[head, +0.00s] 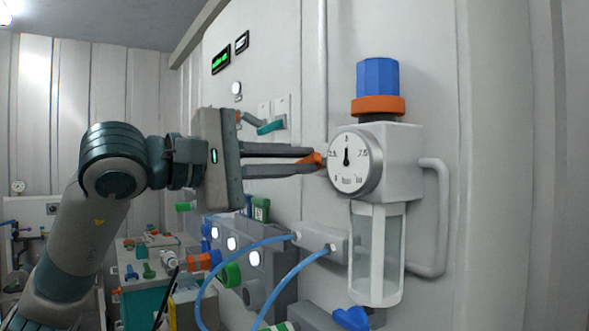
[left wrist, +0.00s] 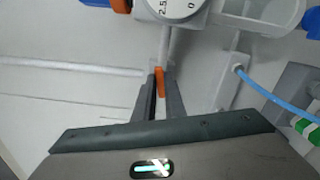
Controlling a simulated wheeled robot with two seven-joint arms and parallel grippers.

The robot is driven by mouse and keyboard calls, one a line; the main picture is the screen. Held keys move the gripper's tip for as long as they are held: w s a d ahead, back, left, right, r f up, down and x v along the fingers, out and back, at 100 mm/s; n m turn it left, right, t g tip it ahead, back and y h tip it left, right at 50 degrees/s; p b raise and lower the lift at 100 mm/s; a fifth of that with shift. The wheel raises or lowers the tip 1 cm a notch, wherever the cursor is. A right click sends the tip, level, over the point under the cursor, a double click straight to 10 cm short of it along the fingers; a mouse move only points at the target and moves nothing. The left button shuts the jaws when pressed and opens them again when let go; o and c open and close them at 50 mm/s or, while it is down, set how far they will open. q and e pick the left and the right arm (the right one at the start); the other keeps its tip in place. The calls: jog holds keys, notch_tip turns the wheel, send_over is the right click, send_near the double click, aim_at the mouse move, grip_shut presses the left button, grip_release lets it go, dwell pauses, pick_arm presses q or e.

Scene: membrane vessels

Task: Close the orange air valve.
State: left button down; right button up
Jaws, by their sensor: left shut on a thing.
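The orange valve handle (head: 313,160) is beside the round pressure gauge (head: 352,162), at the left of the white air unit. It also shows in the left wrist view (left wrist: 160,82), between my fingertips. My left gripper (head: 308,161) reaches in from the left and is shut on the orange handle. The fingers cover part of the handle, and its valve body is mostly hidden. My right gripper is not in view.
A blue knob with an orange ring (head: 379,85) tops the air unit, and a clear bowl (head: 376,255) hangs below. Blue hoses (head: 240,246) loop beneath my fingers. A teal-handled valve (head: 270,127) is on the wall behind my gripper. A bench with fittings (head: 150,258) stands lower left.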

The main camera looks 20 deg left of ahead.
pick_arm(q)
jog(key=shift+m, duration=1.1)
jog(key=shift+m+b, duration=0.3)
jog(key=shift+m, duration=0.2)
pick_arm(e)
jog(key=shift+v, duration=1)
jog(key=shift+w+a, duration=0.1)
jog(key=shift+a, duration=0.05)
pick_arm(q)
jog(key=c, duration=1.8)
grip_release()
jog(key=shift+s+f, duration=0.1)
